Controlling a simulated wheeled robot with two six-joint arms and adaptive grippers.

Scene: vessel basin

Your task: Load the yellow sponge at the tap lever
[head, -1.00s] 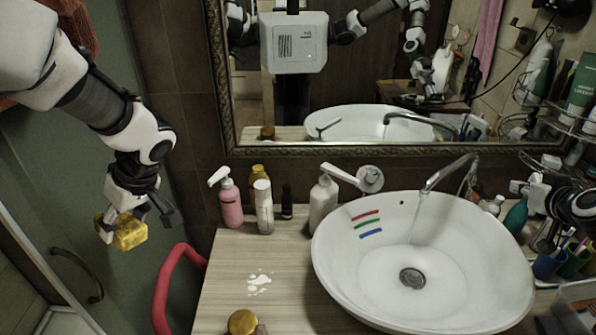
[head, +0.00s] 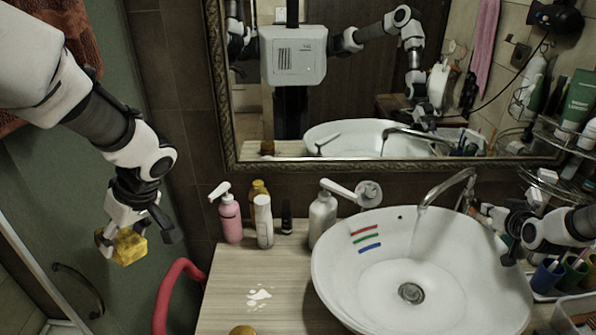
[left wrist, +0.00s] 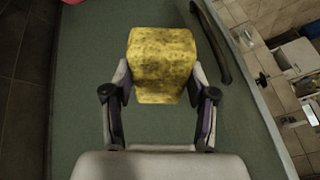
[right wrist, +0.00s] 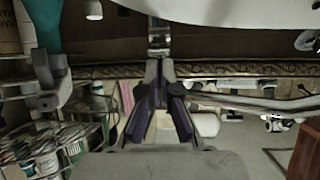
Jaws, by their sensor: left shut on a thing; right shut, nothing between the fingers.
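The yellow sponge (head: 129,246) hangs in the air at the left, beyond the counter's left edge. My left gripper (head: 135,236) is shut on it; the sponge also fills the jaws in the left wrist view (left wrist: 160,62). The chrome tap (head: 445,186) arches over the white basin (head: 350,285), and a thin stream seems to fall from its spout. My right gripper (head: 488,210) is shut and empty at the basin's back right, beside the tap. In the right wrist view, its fingertips (right wrist: 159,64) point at a chrome part (right wrist: 160,40); contact cannot be told.
A pink pump bottle (head: 230,218), a white bottle (head: 264,222) and a white dispenser (head: 322,218) stand along the wall. A red curved rail (head: 172,290) rises left of the counter (head: 225,290). Cups (head: 547,275) and a wire shelf crowd the right.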

